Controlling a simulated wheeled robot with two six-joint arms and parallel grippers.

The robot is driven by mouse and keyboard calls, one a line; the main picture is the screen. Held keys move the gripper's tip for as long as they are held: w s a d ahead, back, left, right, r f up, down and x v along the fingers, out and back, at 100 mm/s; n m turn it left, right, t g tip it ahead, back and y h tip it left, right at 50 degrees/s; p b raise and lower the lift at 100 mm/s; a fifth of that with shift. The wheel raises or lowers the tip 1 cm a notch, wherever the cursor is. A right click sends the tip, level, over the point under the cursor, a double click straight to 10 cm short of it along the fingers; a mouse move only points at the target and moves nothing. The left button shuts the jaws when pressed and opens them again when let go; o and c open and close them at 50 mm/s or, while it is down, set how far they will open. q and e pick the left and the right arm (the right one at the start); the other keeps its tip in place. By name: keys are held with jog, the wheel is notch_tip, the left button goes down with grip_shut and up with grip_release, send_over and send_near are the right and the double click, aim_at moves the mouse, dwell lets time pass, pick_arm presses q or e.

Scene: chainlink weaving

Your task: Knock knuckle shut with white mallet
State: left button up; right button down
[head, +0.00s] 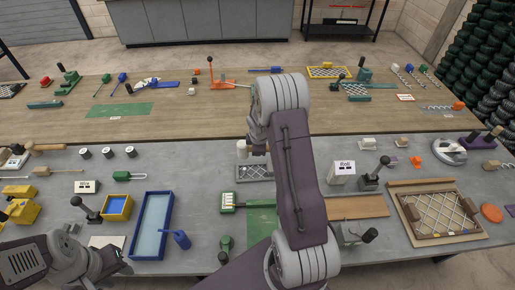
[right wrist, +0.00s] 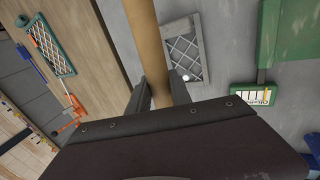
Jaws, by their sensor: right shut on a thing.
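My right gripper (right wrist: 158,97) is shut on the wooden handle (right wrist: 147,45) of the mallet, which runs up between its fingers. In the head view, a white mallet head (head: 242,149) shows just left of my right arm, which hides the gripper there. A small grey-framed mesh panel (head: 254,172) lies on the grey bench close below the mallet head. The panel also shows in the right wrist view (right wrist: 199,47), with a small white spot near its lower edge. I cannot make out the knuckle. My left gripper (head: 117,264) is low at the left, over the bench; its jaw opening is unclear.
A blue tray (head: 153,226) and yellow-blue bin (head: 117,208) stand left. A white box (head: 342,173), black-knobbed lever and wood-framed mesh (head: 440,212) stand right. A wooden bench (head: 180,122) lies behind.

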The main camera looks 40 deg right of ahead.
jog(key=shift+w+a+f, duration=0.1)
jog(key=shift+f, duration=0.05)
jog(key=f+b, duration=0.4)
jog(key=f, duration=0.1)
jog(key=shift+s+d+b, duration=0.2)
jog(key=shift+b, duration=0.1)
